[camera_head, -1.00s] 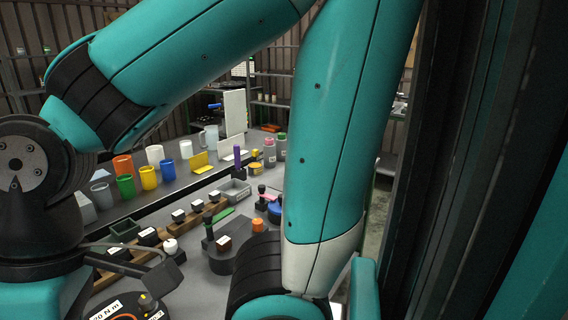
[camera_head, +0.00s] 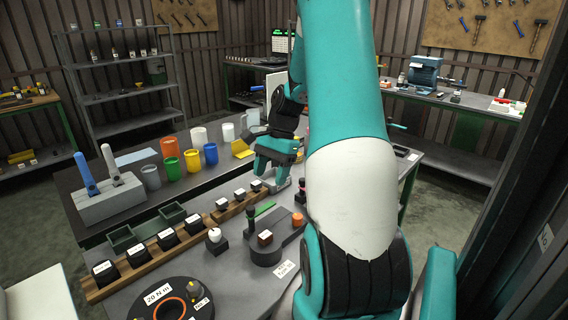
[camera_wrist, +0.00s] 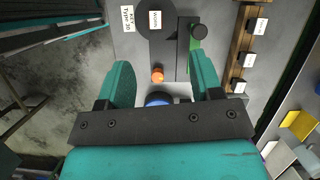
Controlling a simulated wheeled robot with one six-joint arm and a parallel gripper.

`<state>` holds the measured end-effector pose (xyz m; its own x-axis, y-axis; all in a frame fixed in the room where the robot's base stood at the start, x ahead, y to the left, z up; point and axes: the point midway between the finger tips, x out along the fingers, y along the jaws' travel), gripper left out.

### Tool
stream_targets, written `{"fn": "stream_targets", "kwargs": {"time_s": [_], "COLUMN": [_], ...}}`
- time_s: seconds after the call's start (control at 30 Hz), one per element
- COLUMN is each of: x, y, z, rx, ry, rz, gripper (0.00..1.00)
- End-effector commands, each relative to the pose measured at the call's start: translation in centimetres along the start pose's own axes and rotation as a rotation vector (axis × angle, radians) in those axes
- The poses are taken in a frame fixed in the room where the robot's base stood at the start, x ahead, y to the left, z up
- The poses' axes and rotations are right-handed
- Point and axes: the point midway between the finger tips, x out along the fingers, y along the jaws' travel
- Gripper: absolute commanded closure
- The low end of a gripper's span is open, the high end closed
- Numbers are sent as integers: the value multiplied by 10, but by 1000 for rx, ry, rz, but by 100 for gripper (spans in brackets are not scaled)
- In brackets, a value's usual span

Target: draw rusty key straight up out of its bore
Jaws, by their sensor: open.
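My gripper (camera_wrist: 158,60) is open and empty in the wrist view, its two teal fingers apart. Between and beyond them are an orange knob (camera_wrist: 157,75) and, nearer, a blue round part (camera_wrist: 158,98). A dark grey fixture shows in the head view (camera_head: 266,254) with a small labelled brown block (camera_head: 265,237), a dark upright post and an orange cap (camera_head: 298,219). I cannot tell surely which part is the rusty key, and its bore is not clear.
A wooden rail (camera_head: 182,240) with several labelled black blocks runs left of the fixture. Coloured cups (camera_head: 191,160) stand behind it. A round 20 N m device (camera_head: 170,304) is at the front. A green-topped post (camera_wrist: 198,32) rises near my right finger.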

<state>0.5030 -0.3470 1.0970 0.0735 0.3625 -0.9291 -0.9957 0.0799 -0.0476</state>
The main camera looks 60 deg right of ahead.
Motion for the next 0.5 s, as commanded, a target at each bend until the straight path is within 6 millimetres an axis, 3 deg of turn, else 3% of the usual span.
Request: {"fn": "stream_targets", "kwargs": {"time_s": [0.03,0.17,0.37,0.5], "x": [-4,-2,21,49], "y": [8,17,18,17], "z": [-15,-32,-32,-32], "rx": [68,157,166,164], "ry": [-6,-15,-18,-19], "rz": [-7,-13,-11,-10], "gripper": [40,40,40,40]}}
